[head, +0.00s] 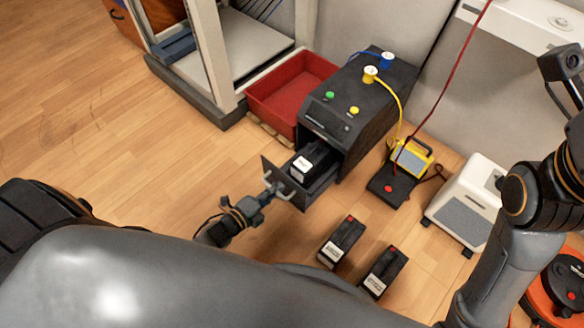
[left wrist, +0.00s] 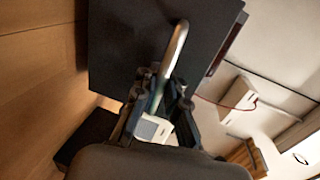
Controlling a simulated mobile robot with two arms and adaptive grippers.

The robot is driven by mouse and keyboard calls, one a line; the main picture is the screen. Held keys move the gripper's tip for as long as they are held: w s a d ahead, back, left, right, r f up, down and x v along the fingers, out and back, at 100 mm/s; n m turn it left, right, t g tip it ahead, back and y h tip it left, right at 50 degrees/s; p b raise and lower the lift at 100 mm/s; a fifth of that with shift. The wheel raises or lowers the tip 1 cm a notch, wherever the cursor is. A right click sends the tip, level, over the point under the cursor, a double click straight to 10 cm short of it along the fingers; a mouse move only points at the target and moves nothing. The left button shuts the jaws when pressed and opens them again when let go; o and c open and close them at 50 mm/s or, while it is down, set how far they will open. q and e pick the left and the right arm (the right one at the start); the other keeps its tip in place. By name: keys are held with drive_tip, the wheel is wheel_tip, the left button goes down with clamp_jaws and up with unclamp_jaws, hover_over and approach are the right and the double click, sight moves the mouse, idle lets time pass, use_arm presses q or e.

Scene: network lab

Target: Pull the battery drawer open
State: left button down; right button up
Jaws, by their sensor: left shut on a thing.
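The dark battery drawer (head: 318,184) stands pulled out from the front of the black power cabinet (head: 362,95). A black battery with a white top label (head: 307,162) lies inside it. My left gripper (head: 272,188) is at the drawer's front, shut on the grey bar handle (head: 282,188). In the left wrist view the handle (left wrist: 178,48) runs down between the fingers (left wrist: 160,92), against the dark drawer front (left wrist: 125,40). My right arm shows at the right edge of the head view, but its fingers do not show.
Two black batteries (head: 341,241) (head: 383,270) stand on the floor right of the drawer. A red bin (head: 262,92) is left of the cabinet. A yellow device (head: 412,157) and white box (head: 467,200) stand right. The wooden floor at left is clear.

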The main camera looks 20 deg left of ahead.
use_arm(q)
drive_tip(key=f+p+v, duration=0.1)
drive_tip(key=v, duration=0.5)
drive_tip(key=shift+s, duration=0.5)
drive_tip(key=shift+a+f, duration=0.1)
drive_tip(key=shift+a, duration=0.05)
drive_tip(key=c, duration=1.4)
unclamp_jaws()
drive_tip(key=v, duration=1.2)
